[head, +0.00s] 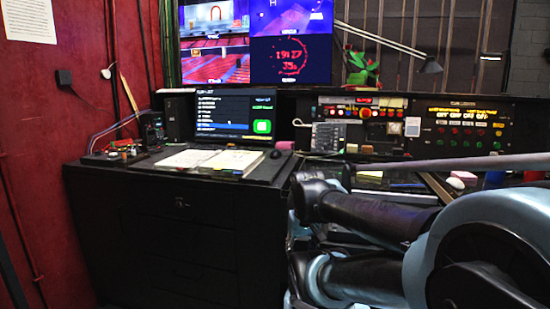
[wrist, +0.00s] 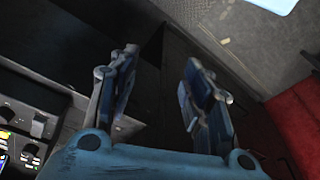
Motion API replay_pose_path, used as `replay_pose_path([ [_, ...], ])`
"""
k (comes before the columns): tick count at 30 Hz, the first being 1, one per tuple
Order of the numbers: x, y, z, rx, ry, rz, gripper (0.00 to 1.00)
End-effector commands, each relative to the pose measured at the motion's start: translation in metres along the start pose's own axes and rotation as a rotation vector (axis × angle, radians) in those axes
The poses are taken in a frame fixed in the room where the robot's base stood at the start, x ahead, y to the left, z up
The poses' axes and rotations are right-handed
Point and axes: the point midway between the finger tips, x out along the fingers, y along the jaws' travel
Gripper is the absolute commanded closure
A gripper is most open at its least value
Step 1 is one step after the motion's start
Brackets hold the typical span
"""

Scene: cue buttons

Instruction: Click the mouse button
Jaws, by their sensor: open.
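A small white rounded object (head: 456,183), which looks like a mouse, lies on the desk at the right in the head view, beyond my arm. It is too small to make out its buttons. A small dark rounded object (head: 276,154) lies by the open book, and I cannot tell what it is. My gripper (wrist: 160,68) is open and empty in the wrist view, its two fingers apart over dark cabinet surfaces. No mouse can be made out in the wrist view. In the head view my arm fills the lower right, and my fingertips cannot be made out there.
A black cabinet desk (head: 150,215) carries an open book (head: 212,161) and a lit monitor (head: 235,115). A red wall (head: 60,120) stands at the left. Grey floor (wrist: 225,45) shows in the wrist view.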

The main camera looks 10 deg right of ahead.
Motion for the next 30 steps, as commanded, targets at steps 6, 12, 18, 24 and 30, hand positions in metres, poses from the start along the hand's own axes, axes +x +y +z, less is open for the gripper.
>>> replay_pose_path([
  [6, 0.0, 0.0, 0.0, 0.0, 0.0, 0.0, 1.0],
  [12, 0.0, 0.0, 0.0, 0.0, 0.0, 0.0, 1.0],
  [18, 0.0, 0.0, 0.0, 0.0, 0.0, 0.0, 1.0],
  [24, 0.0, 0.0, 0.0, 0.0, 0.0, 0.0, 1.0],
  [30, 0.0, 0.0, 0.0, 0.0, 0.0, 0.0, 1.0],
])
